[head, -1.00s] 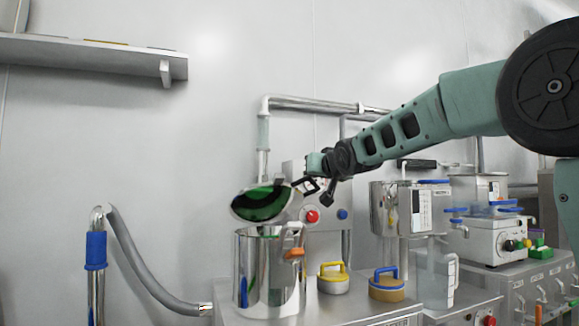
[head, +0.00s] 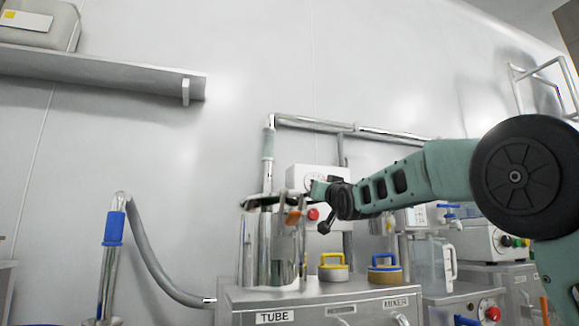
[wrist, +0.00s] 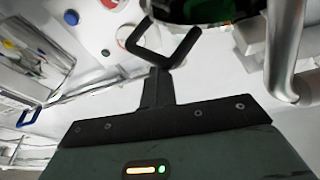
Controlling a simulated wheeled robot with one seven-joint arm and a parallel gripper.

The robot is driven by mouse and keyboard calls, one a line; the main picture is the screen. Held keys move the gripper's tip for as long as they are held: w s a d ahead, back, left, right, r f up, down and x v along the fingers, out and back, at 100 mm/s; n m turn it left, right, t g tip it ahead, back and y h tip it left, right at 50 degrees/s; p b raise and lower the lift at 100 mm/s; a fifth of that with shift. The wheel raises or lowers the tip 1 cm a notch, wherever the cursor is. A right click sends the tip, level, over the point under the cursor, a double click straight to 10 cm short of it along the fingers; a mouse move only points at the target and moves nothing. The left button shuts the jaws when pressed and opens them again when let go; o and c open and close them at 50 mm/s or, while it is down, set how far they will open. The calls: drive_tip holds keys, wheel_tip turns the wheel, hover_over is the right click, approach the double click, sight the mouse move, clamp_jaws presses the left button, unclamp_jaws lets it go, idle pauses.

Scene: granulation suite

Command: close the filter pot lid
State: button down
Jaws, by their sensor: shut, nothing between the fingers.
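The filter pot (head: 268,255) is a tall shiny steel cylinder on the steel bench, with an orange piece (head: 293,217) at its upper right. Its lid (head: 265,201) shows almost edge-on at the pot's top, nearly level. I cannot tell whether it touches the rim all round. My gripper (head: 308,193) is shut and empty at the right side of the lid, partly hidden by pot parts. In the wrist view, my dark gripper (wrist: 165,40) reaches up to a dark round edge with green reflections, probably the lid (wrist: 205,8). Contact is unclear.
A yellow-handled pot (head: 333,267) and a blue-handled pot (head: 384,270) stand right of the filter pot. A clear jug (head: 432,262) is farther right. A steel pipe (head: 268,160) rises behind. A grey hose (head: 150,262) hangs at left.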

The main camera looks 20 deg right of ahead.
drive_tip(key=shift+t, duration=0.4)
drive_tip(key=shift+s+f+b, duration=0.15)
drive_tip(key=shift+f+b, duration=1.15)
drive_tip(key=shift+b, duration=0.1)
drive_tip(key=shift+s+f+b, duration=0.15)
drive_tip(key=shift+f+b, duration=1.15)
drive_tip(key=shift+b, duration=0.1)
drive_tip(key=shift+w+f, duration=0.1)
drive_tip(key=shift+f, duration=0.2)
wheel_tip(320, 180, up, 5)
drive_tip(key=s+p, duration=0.1)
drive_tip(key=p, duration=0.3)
drive_tip(key=f+p+v, duration=0.1)
drive_tip(key=v, duration=0.9)
drive_tip(key=shift+w+d, duration=0.2)
drive_tip(key=shift+d, duration=0.15)
